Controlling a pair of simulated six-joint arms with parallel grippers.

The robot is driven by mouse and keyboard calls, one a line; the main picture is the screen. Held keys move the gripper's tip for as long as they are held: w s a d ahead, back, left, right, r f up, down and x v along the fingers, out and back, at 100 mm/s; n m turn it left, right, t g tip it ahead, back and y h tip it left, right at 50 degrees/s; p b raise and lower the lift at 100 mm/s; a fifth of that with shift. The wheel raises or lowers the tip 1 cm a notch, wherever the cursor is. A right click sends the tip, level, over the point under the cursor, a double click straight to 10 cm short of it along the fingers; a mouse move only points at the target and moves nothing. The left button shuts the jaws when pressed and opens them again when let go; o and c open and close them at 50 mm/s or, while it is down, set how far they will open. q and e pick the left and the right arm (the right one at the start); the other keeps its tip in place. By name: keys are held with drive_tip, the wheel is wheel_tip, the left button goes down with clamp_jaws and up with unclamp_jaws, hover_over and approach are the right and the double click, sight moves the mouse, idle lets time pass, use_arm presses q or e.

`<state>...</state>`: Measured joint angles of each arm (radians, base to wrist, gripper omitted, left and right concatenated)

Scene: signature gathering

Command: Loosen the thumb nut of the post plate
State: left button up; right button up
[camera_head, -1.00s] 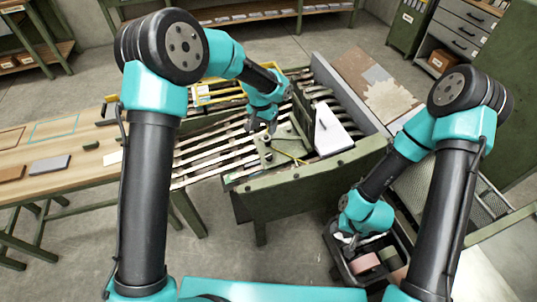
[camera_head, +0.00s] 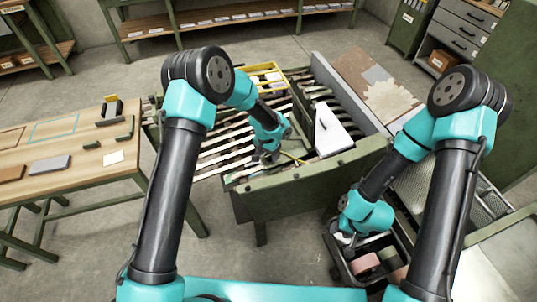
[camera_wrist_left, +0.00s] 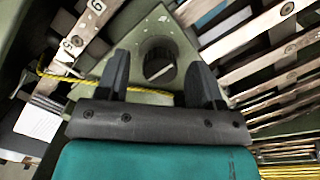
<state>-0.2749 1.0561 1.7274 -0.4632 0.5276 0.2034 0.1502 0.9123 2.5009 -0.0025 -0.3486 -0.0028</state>
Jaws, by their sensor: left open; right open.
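In the left wrist view the post plate (camera_wrist_left: 138,48) is a pale green, roughly triangular plate with small screws. A dark round thumb nut (camera_wrist_left: 158,66) stands on it. My left gripper (camera_wrist_left: 158,62) is open, with its two dark fingers apart on either side of the nut; I cannot tell whether they touch it. In the head view my left gripper (camera_head: 268,154) is over the slatted bench and its arm hides most of the plate. My right gripper (camera_head: 352,238) is low at the right, by a dark bin, with its fingers hard to make out.
A yellow cord (camera_wrist_left: 85,82) runs beside the plate. A white wedge-shaped block (camera_head: 333,132) stands just right of my left gripper. The slatted bench (camera_head: 225,150) has a green front rail. A dark bin (camera_head: 362,280) with rolls sits below my right gripper. A wooden table (camera_head: 60,165) is at left.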

use_arm(q)
drive_tip(key=shift+f, duration=0.1)
drive_tip(key=shift+c, duration=0.3)
drive_tip(key=c, duration=0.9)
drive_tip(key=shift+o, duration=0.2)
drive_tip(key=shift+n, duration=0.4)
drive_tip(key=n, duration=0.3)
drive_tip(key=shift+h, duration=0.3)
drive_tip(key=n, duration=0.4)
drive_tip(key=shift+n+h, duration=0.3)
drive_tip(key=shift+n, duration=0.1)
drive_tip(key=n, duration=0.4)
drive_tip(key=shift+a+n+h, duration=0.1)
drive_tip(key=shift+n+h, duration=0.2)
drive_tip(key=n, duration=0.4)
drive_tip(key=shift+n+t, duration=0.3)
drive_tip(key=shift+n, duration=0.1)
